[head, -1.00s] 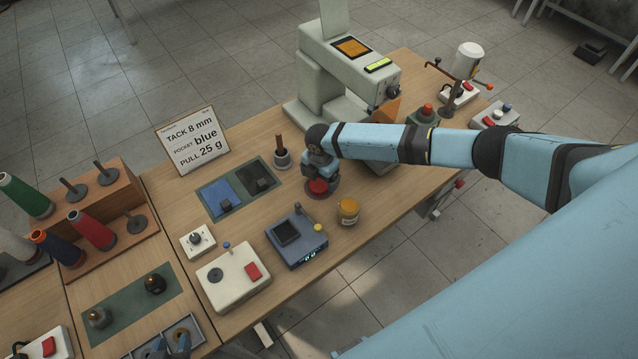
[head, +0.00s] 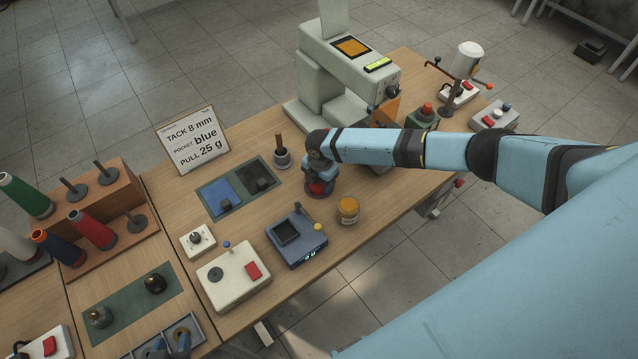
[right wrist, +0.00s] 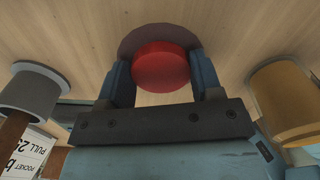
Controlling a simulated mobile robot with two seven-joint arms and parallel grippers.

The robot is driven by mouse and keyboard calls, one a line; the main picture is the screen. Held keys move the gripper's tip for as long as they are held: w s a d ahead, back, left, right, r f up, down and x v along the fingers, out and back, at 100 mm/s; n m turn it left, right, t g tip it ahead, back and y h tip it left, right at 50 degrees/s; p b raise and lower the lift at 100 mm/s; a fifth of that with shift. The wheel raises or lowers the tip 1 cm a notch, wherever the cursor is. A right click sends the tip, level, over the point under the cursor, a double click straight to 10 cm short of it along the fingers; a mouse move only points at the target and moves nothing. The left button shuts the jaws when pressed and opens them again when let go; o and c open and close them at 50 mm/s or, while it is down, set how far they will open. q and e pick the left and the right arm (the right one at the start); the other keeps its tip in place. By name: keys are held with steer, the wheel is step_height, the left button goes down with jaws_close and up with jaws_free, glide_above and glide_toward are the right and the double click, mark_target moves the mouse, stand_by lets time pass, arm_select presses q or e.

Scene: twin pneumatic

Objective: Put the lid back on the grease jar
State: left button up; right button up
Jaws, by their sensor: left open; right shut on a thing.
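The grease jar (head: 348,211) stands upright on the table in the head view, a small amber jar with a pale label and no lid on it. It also shows at the right of the right wrist view (right wrist: 286,100). The red round lid (right wrist: 160,65) lies between the fingers of my right gripper (right wrist: 160,80), over a dark round pad (right wrist: 135,38). My right gripper (head: 319,186) is shut on the lid, left of and behind the jar; it hides part of the lid.
A grey-blue scale box (head: 296,240) stands left of the jar. A grey cup with a brown handle (head: 282,158) is behind the lid, near a blue and black tray (head: 238,188). A large pale machine (head: 345,75) stands behind my right arm. The table edge is close in front of the jar.

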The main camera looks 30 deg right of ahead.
steer(key=shift+r, duration=0.1)
step_height(320, 180, up, 20)
steer(key=b, duration=0.1)
stand_by(0.5)
